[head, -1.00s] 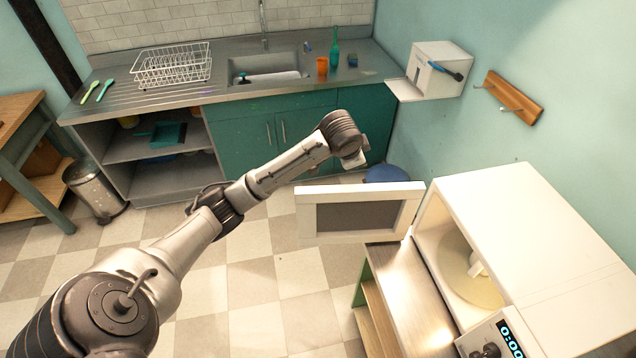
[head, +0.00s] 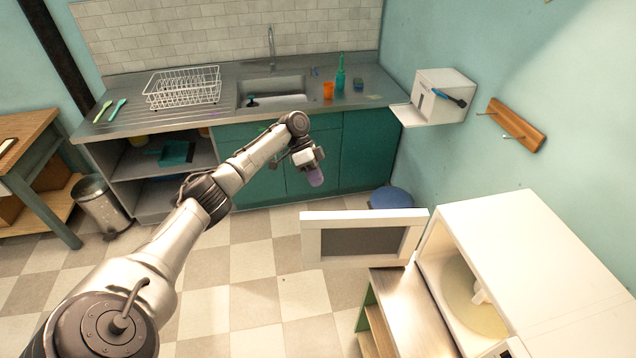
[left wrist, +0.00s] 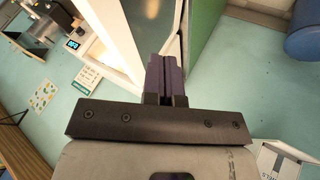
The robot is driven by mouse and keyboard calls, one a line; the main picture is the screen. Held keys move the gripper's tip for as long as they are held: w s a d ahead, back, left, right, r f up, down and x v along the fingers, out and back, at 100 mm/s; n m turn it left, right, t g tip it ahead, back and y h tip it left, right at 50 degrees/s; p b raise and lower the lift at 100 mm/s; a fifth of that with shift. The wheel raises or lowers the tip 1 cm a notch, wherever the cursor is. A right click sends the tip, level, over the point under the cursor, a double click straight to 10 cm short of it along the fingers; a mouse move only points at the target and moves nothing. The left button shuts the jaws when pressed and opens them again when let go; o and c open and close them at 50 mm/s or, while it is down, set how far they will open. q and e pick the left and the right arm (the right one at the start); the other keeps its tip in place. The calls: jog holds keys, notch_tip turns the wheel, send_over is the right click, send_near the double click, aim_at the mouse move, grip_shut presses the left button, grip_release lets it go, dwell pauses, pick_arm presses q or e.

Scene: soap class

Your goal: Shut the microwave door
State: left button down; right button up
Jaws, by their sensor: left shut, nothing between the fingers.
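The white microwave (head: 545,255) stands at the right with its front facing left. Its door (head: 312,240), a white frame around a dark window, stands wide open and sticks out to the left. A pale turntable (head: 462,300) shows inside. My left gripper (head: 316,178) has purple fingers, shut and empty. In the head view it appears just above the door's upper left corner, apart from it. In the left wrist view the shut fingers (left wrist: 166,78) point up the picture, beside a white upright panel that looks like the door. My right gripper is not in view.
The microwave rests on a stand with a metal top (head: 405,300). A blue round-topped object (head: 391,197) stands on the floor behind the door. The counter with sink (head: 275,95) and green cabinets runs along the back. Checkered floor left of the door is clear.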

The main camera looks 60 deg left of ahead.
aim_at(327, 212)
pick_arm(q)
jog(key=d+f+p, duration=0.1)
jog(key=d+f, duration=0.1)
jog(key=d+f+p, duration=0.1)
jog(key=d+f, duration=0.1)
jog(key=d, duration=0.1)
jog(key=s+d+f+p, duration=0.1)
jog(key=d+f, duration=0.1)
jog(key=d, duration=0.1)
jog(key=shift+s+d, duration=0.1)
dwell(0.4)
